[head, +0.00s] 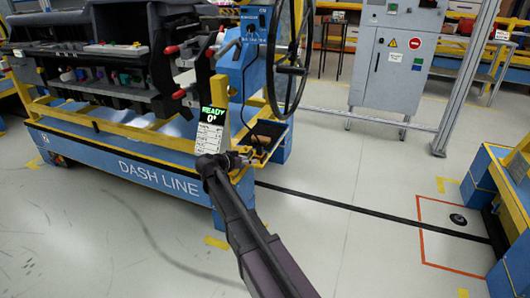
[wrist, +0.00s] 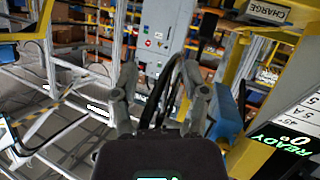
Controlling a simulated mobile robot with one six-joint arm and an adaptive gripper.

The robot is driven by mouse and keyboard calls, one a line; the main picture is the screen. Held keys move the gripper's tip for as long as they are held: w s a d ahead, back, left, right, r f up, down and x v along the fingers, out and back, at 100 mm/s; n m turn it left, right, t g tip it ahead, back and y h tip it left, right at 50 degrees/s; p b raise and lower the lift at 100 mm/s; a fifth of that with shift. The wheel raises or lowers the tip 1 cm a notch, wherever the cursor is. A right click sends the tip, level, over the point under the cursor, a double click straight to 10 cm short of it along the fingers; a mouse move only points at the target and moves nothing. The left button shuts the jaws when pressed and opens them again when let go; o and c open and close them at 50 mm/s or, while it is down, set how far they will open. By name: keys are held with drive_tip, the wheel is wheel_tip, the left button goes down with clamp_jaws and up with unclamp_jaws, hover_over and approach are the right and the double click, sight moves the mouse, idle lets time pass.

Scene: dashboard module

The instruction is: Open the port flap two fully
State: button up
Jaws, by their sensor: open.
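I cannot make out port flap two for certain in either view. A sign reading READY 0° (head: 213,114) stands by the right end of the dash line stand, and it also shows in the wrist view (wrist: 285,142). My gripper (head: 238,160) is just beside and below the sign in the head view. In the wrist view my gripper (wrist: 160,98) has its two fingers apart, with dark curved bands behind them. I see nothing held.
The blue DASH LINE stand (head: 110,160) carries a dark dashboard (head: 105,60). A steering wheel (head: 277,62) rises above my arm. A grey cabinet (head: 395,60) stands at the back.

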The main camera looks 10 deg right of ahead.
drive_tip(key=s+d+r+n+g+y+p, duration=0.2)
drive_tip(key=s+d+r+g+y+p, duration=0.1)
drive_tip(key=s+r+p, duration=0.4)
drive_tip(key=shift+s+d+r+g+y+p, duration=0.25)
drive_tip(key=shift+s+d+p, duration=0.45)
drive_tip(key=shift+s+p, duration=1.55)
drive_tip(key=shift+w+p, duration=0.8)
drive_tip(key=shift+w+a+f, duration=0.1)
drive_tip(key=shift+f, duration=0.05)
